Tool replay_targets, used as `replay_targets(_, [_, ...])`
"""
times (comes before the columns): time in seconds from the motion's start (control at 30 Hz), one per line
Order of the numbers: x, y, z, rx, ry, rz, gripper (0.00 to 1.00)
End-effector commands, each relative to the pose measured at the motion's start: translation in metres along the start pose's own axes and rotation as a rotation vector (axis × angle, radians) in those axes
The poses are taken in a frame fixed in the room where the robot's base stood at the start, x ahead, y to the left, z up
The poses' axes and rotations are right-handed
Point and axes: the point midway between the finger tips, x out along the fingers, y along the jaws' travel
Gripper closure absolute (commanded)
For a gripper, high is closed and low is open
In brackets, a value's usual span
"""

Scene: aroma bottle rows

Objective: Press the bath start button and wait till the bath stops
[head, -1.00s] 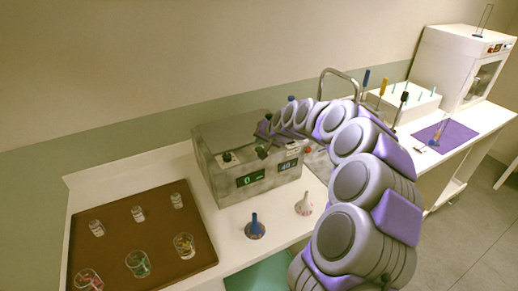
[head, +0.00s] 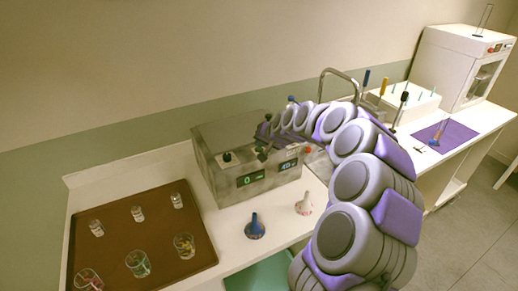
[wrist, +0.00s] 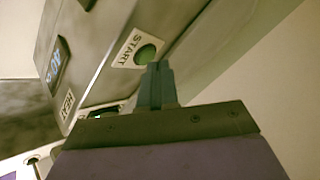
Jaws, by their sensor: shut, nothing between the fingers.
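In the wrist view the green round start button (wrist: 146,54) sits on a white label reading START. My gripper (wrist: 158,68) is shut and empty, its fingertips at the lower right edge of the button. I cannot tell whether they touch it.
A brown tray (head: 162,212) with several glass vessels lies to the left. A blue funnel (head: 254,228) and a pale funnel (head: 303,205) stand in front of the bath. A tap (head: 341,72) rises behind my arm. A white cabinet (head: 450,62) stands far right.

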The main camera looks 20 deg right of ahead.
Motion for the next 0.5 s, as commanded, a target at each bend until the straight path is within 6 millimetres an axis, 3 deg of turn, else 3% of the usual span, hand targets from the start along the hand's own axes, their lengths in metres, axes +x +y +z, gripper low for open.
replay_targets(0.5, [0.0041,0.003,0.0031,0.0,-0.001,0.0,1.0])
